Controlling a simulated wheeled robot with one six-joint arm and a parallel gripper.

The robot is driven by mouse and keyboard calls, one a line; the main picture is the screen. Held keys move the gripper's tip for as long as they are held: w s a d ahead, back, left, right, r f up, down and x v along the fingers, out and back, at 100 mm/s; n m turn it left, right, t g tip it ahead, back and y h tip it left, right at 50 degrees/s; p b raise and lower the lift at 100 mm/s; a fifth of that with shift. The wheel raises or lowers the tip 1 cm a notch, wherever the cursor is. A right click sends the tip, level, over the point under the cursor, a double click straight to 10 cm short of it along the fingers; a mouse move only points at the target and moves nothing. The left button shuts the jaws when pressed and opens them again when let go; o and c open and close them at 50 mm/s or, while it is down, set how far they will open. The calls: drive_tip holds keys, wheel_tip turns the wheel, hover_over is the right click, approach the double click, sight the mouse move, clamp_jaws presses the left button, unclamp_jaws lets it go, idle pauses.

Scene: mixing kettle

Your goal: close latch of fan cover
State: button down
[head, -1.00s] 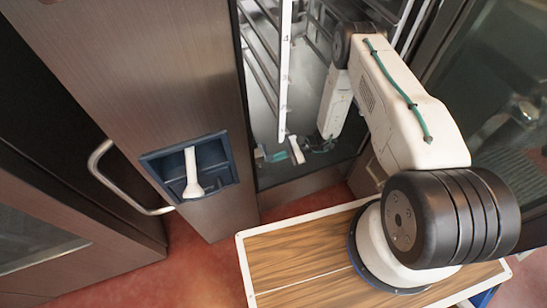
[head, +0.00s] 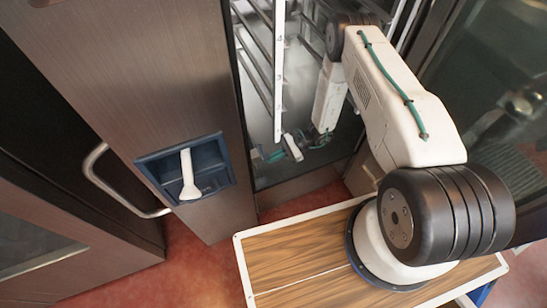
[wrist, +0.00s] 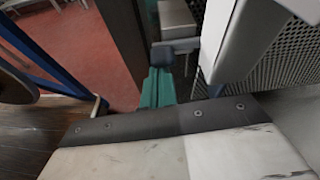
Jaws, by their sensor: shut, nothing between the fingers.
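My gripper (head: 263,155) is low inside the open cabinet, beside the foot of the rack. In the wrist view its teal fingers (wrist: 157,88) are together with nothing between them. A grey metal block and bracket (wrist: 176,46), which may be the latch, lies just beyond the fingertips; I cannot tell if they touch. A perforated metal panel (wrist: 280,65) at the right of the wrist view looks like the fan cover. The latch cannot be made out in the head view.
A pale rack upright (head: 279,75) stands close to my gripper. A brown panel with a white lever (head: 188,175) in a blue recess is at left, with a curved metal handle (head: 98,180) beyond. Red floor (head: 180,250) is clear between panel and wood-topped base.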

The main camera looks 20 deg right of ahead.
drive_tip(key=shift+s, duration=0.1)
idle(0.3)
drive_tip(key=v, duration=1)
drive_tip(key=shift+s, duration=0.45)
drive_tip(key=shift+d+r, duration=0.1)
drive_tip(key=shift+d, duration=0.05)
